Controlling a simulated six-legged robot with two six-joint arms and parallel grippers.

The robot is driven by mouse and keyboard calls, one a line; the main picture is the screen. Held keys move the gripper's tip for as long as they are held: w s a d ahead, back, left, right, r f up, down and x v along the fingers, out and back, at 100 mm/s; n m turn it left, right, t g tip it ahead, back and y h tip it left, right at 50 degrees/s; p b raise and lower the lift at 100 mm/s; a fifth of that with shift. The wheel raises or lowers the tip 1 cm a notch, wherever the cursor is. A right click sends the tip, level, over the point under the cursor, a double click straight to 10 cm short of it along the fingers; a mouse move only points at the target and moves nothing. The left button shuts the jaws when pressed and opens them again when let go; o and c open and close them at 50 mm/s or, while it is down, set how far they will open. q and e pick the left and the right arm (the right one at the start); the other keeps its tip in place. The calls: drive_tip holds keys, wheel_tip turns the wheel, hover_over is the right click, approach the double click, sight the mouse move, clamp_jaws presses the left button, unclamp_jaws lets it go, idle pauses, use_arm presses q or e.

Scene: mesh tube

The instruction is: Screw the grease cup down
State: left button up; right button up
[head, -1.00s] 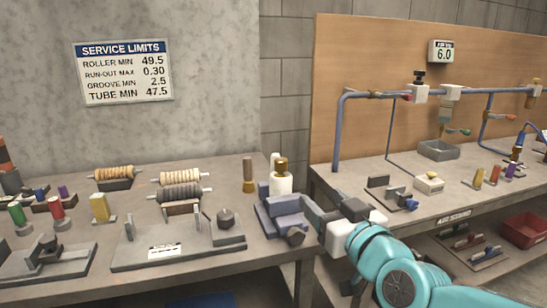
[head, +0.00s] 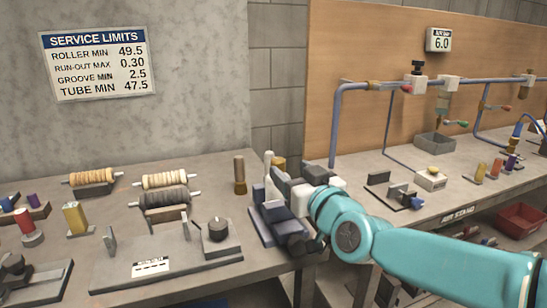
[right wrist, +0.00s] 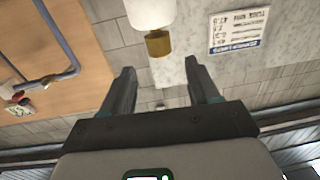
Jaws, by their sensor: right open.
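A white cylinder with a brass cap, which I take for the grease cup, shows in the right wrist view as a white body (right wrist: 150,12) and brass end (right wrist: 158,43). In the head view only its brass top (head: 279,163) shows clearly, behind my right gripper (head: 277,180), which hides most of it. In the right wrist view my right gripper (right wrist: 160,72) is open, with nothing between its fingers. The brass end lies ahead of the fingertips, apart from them. A blue-grey block fixture (head: 272,222) stands below the gripper at the bench's right end. My left gripper is not in view.
A brass-and-brown upright piece (head: 239,175) stands left of the gripper. Wrapped rollers (head: 165,180) and a grey gauge stand (head: 165,262) lie farther left. A second bench carries blue pipework (head: 335,120), a grey tray (head: 434,143) and a small white box (head: 431,179).

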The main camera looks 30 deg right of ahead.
sight(278, 165)
drive_tip(key=w, duration=0.3)
drive_tip(key=w+d, duration=0.1)
drive_tip(key=w, duration=0.5)
drive_tip(key=shift+d, duration=0.25)
drive_tip(key=c, duration=1)
